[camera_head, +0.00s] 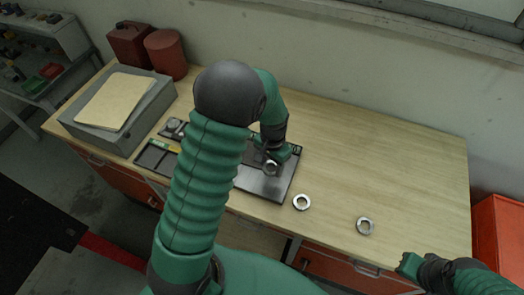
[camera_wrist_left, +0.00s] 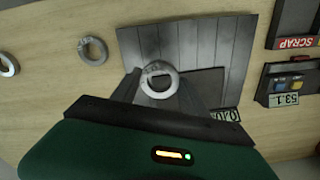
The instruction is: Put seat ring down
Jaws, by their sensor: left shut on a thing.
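My left gripper (camera_head: 272,158) is shut on a metal seat ring (camera_head: 270,168) over the dark grey plate (camera_head: 284,187) near the table's middle. In the left wrist view, the held seat ring (camera_wrist_left: 149,83) sits between the fingertips (camera_wrist_left: 158,84), in front of the plate's striped grey surface (camera_wrist_left: 200,40). I cannot tell whether the ring touches the plate. Two other rings lie on the bare wood: one ring (camera_head: 294,203) just right of the plate, another ring (camera_head: 358,226) farther right. My right gripper (camera_head: 408,266) is at the lower right, away from the rings; its jaws are unclear.
A label reading SCRAP (camera_wrist_left: 295,43) and a small device with a display (camera_wrist_left: 284,100) are beside the plate. A grey case with papers (camera_head: 110,103) and red containers (camera_head: 165,55) stand at the left. The table's back right (camera_head: 390,150) is clear.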

